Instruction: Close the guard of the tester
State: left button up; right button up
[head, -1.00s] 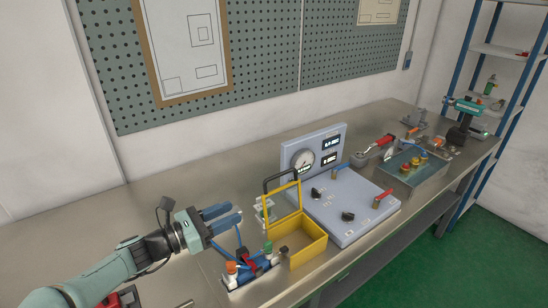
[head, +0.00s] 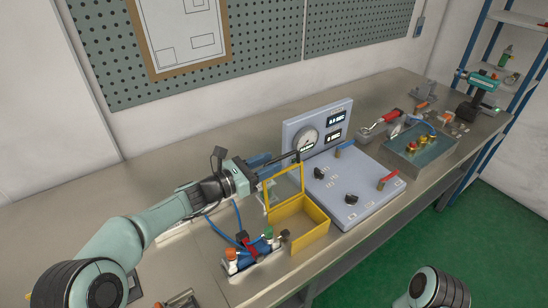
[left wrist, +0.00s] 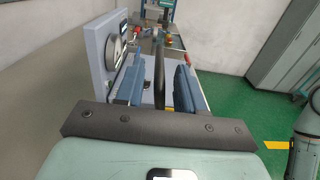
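The tester (head: 350,197) is a pale blue-grey panel with a gauge, displays, knobs and levers, also seen in the left wrist view (left wrist: 97,60). At its left is a yellow open-topped box (head: 310,232). The guard (head: 301,180), a yellow-framed clear lid with a dark handle bar, stands raised at the box's back edge. My left gripper (head: 270,166) is at the guard's top. In the left wrist view its blue fingers (left wrist: 158,88) are apart, with a dark bar (left wrist: 159,66) between them; contact is not clear. My right gripper is out of view.
A small fixture with coloured knobs (head: 250,250) stands left of the yellow box. A grey box with yellow buttons (head: 417,152) and a red-handled clamp (head: 382,120) are to the right.

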pick_arm(q)
jog(key=shift+x, duration=1.25)
grip_shut()
